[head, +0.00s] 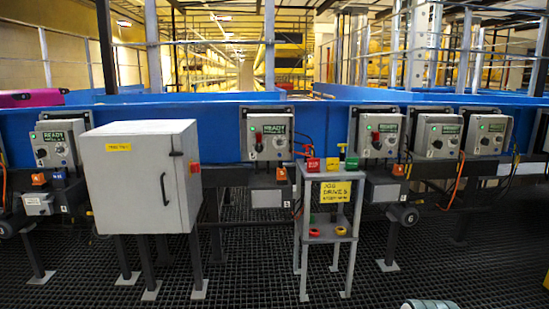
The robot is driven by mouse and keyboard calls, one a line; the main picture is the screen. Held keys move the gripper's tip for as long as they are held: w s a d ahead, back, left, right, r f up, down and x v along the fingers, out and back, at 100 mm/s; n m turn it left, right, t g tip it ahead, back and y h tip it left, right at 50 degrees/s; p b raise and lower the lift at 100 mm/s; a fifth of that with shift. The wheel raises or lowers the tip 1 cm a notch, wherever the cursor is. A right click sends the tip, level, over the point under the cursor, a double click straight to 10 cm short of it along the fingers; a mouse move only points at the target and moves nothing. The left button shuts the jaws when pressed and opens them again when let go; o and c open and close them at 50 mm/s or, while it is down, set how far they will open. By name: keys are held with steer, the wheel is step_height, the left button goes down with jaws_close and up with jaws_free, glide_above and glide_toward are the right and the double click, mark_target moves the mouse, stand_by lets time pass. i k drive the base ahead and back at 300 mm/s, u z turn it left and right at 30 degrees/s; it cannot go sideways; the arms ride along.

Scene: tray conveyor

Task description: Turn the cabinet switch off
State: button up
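A grey cabinet (135,180) stands on legs at the left, in front of the blue conveyor. Its door is shut and carries a yellow label (118,147) and a dark handle (164,189). A small red switch (194,168) with some yellow sits on the cabinet's narrow right side, about mid-height. It is seen nearly edge-on and is too small to tell its position. My gripper is not in view. A rounded grey-green part, cut off at the bottom edge right of centre, may be part of my arm.
Several grey control boxes with "READY" labels (441,137) line the blue conveyor (220,135). A small grey stand (331,208) with coloured buttons and a yellow sign stands right of the cabinet. The dark grating floor (250,270) in front is clear.

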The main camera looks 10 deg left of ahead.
mark_target(194, 166)
steer(key=u, duration=0.15)
steer(key=i, duration=1.2)
steer(key=u, duration=0.6)
